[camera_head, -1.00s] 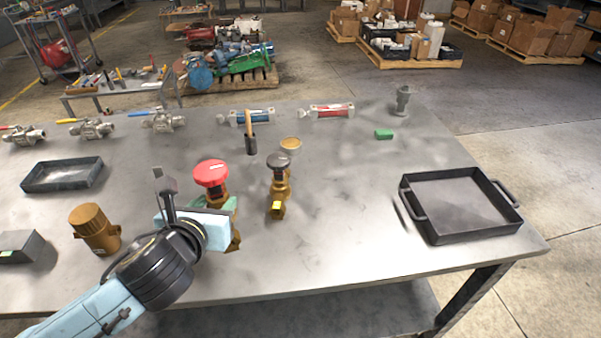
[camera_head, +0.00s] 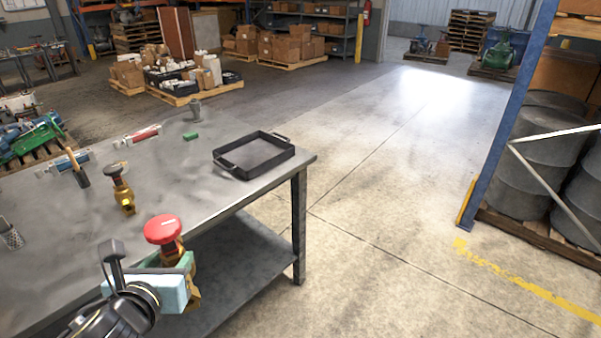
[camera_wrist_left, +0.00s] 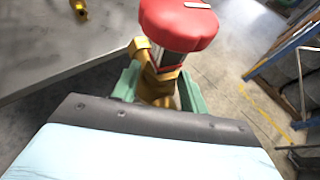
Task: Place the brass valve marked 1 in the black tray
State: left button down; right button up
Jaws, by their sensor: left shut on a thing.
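A brass valve with a red knob (camera_head: 163,229) is between the green fingers of my left gripper (camera_head: 178,266), which is shut on it. The valve is upright and shows close in the left wrist view (camera_wrist_left: 178,28), over the floor beyond the table edge. A white label sits on its knob; I cannot read it. A second brass valve with a dark knob (camera_head: 125,197) and a yellow tag stands on the table. The black tray (camera_head: 254,153) lies empty near the table's far right corner, well apart from my gripper. My right gripper is out of view.
The grey table (camera_head: 215,192) is clear between the dark-knobbed valve and the tray. A green block (camera_head: 191,137), a red cylinder (camera_head: 141,135) and a grey fitting (camera_head: 196,108) stand farther back. A blue rack post (camera_head: 505,120) with drums is at the right, across open floor.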

aim_at(262, 160)
jog(key=z, duration=0.7)
jog(key=i, duration=0.55)
jog(key=z, duration=0.5)
jog(key=i, duration=1.3)
jog(key=u, duration=1)
jog(key=i, duration=0.65)
jog(key=u, duration=0.65)
